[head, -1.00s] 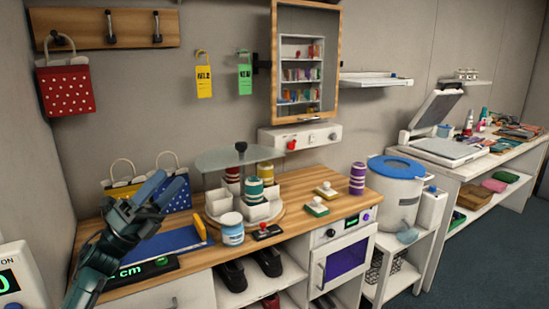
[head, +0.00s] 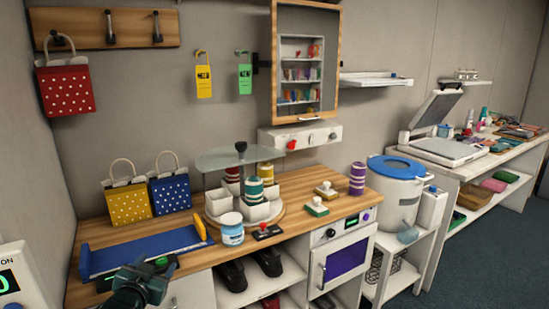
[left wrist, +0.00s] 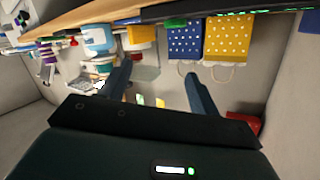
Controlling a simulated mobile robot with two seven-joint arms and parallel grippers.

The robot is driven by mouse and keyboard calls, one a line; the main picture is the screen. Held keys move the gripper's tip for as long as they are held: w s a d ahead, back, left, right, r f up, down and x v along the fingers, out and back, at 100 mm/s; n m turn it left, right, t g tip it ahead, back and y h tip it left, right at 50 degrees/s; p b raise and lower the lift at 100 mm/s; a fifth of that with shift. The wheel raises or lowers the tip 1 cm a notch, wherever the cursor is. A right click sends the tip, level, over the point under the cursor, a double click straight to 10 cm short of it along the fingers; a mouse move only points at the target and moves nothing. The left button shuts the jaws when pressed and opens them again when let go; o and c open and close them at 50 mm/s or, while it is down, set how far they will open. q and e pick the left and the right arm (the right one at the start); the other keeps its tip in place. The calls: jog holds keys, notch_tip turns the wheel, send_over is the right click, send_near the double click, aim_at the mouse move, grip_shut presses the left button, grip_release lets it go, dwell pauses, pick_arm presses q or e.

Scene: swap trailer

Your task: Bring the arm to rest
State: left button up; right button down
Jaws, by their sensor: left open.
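My left gripper (head: 148,282) is low at the bottom left of the head view, in front of the counter's front edge and partly cut off by the frame. In the left wrist view its two fingers (left wrist: 159,80) stand apart with nothing between them. That view is upside down, with the counter edge along the top. My right gripper is not in view.
The wooden counter (head: 295,215) holds a blue tray (head: 140,252), a yellow dotted bag (head: 128,205), a blue dotted bag (head: 171,193) and a glass-topped carousel (head: 240,157). A red dotted bag (head: 66,90) hangs on the wall. Open floor (head: 470,265) lies at the right.

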pick_arm(q)
jog(key=s+d+f+g+h, duration=0.2)
jog(key=s+d+f, duration=0.6)
jog(key=s+f, duration=0.45)
jog(key=s+d+f+g, duration=0.1)
jog(key=s+d, duration=0.2)
jog(key=s, duration=0.7)
jog(key=s+d+f+g+h, duration=0.1)
jog(key=s+d, duration=0.3)
jog(key=s, duration=0.6)
jog(key=shift+s+d+f+n+g+h, duration=0.15)
jog(key=shift+f+n+g+h, duration=0.15)
jog(key=shift+f+g, duration=0.2)
jog(key=shift+c, duration=0.2)
